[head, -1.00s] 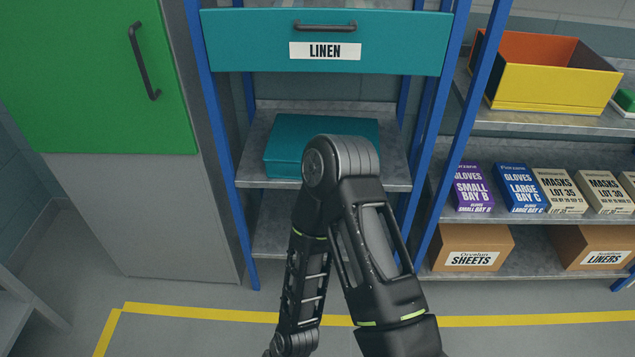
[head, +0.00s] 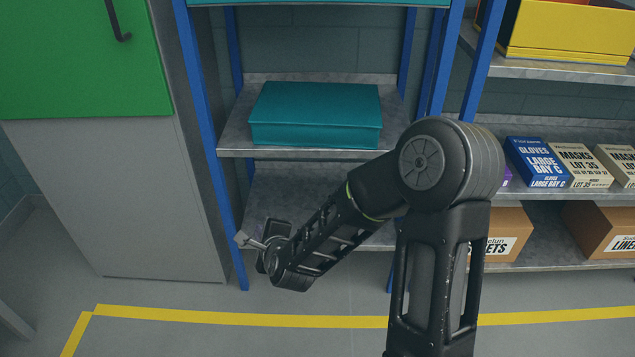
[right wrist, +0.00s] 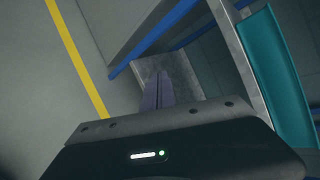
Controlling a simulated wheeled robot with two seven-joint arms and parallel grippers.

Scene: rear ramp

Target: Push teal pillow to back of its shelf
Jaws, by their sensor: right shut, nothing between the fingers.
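The teal pillow (head: 316,114) is a flat teal block lying on the upper grey shelf (head: 233,136) between blue posts. Its front side is close to the shelf's front edge, and bare shelf shows behind it. In the right wrist view the teal pillow (right wrist: 275,80) shows at the right. My right gripper (head: 246,240) is below and left of the pillow, near the left blue post and apart from the pillow. Its fingers (right wrist: 159,92) are shut and empty in the right wrist view. My left gripper is out of view.
A lower shelf (head: 290,191) lies under the pillow's shelf. A grey cabinet with a green door (head: 80,60) stands at left. At right, shelves hold glove and mask boxes (head: 537,162), a yellow bin (head: 570,35) and cardboard boxes (head: 603,228). Yellow tape (head: 250,319) marks clear floor.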

